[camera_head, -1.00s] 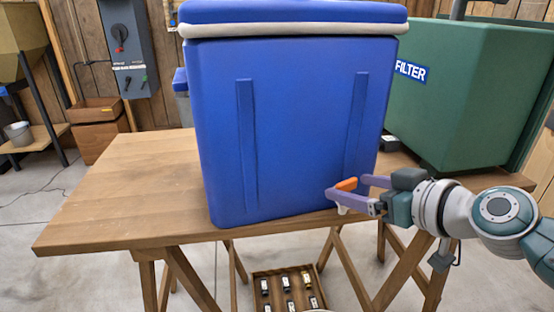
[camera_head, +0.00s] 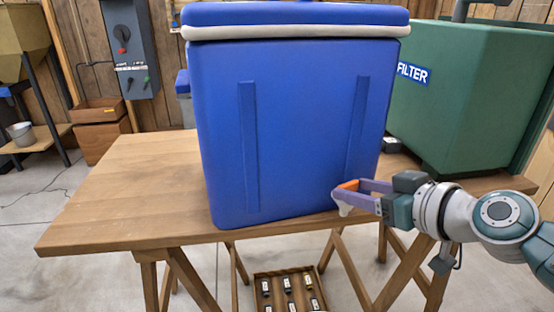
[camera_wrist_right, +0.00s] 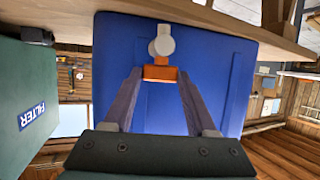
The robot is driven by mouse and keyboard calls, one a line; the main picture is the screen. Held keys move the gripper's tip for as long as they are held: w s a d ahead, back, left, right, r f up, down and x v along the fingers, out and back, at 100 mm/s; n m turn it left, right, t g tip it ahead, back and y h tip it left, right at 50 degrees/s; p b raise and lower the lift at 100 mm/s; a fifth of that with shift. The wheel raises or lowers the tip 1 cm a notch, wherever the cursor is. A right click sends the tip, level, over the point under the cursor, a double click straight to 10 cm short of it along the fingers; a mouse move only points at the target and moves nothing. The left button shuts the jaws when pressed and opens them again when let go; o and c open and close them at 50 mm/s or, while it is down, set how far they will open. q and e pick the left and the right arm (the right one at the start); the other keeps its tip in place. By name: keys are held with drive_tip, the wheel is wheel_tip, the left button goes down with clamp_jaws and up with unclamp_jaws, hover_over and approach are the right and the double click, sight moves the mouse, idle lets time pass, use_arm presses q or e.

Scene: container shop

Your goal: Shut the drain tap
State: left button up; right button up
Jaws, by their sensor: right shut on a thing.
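The blue cooler box (camera_head: 300,130) stands upright on the wooden table, its pale-rimmed lid on. The drain tap is low on its front at the right: an orange handle (camera_head: 349,185) and a pale spout (camera_head: 344,208). My right gripper (camera_head: 352,191) comes in from the right, its purple fingers on either side of the orange handle and closed on it. The right wrist view shows the orange handle (camera_wrist_right: 161,73) between the fingertips, with the round grey tap body (camera_wrist_right: 161,43) just beyond. The fingers hide part of the tap in the head view. My left gripper is not in view.
The wooden table (camera_head: 120,205) is bare to the left of the cooler. A green filter tank (camera_head: 470,95) stands close behind my right arm. A tray with several small items (camera_head: 258,278) lies below the table. A grey switch box (camera_head: 130,45) is on the wall.

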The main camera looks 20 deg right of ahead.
drive_tip(key=h+p, duration=0.1)
drive_tip(key=m+p, duration=0.1)
drive_tip(key=m+h+p, duration=0.1)
drive_tip(key=p, duration=0.1)
drive_tip(key=shift+a+r+h, duration=0.25)
drive_tip(key=shift+r+h, duration=0.05)
drive_tip(key=shift+a+f+m+h+p, duration=0.1)
drive_tip(key=shift+f+m+h+p, duration=0.1)
drive_tip(key=shift+m+h+p, duration=0.15)
drive_tip(key=shift+f, duration=0.1)
drive_tip(key=o, duration=1.4)
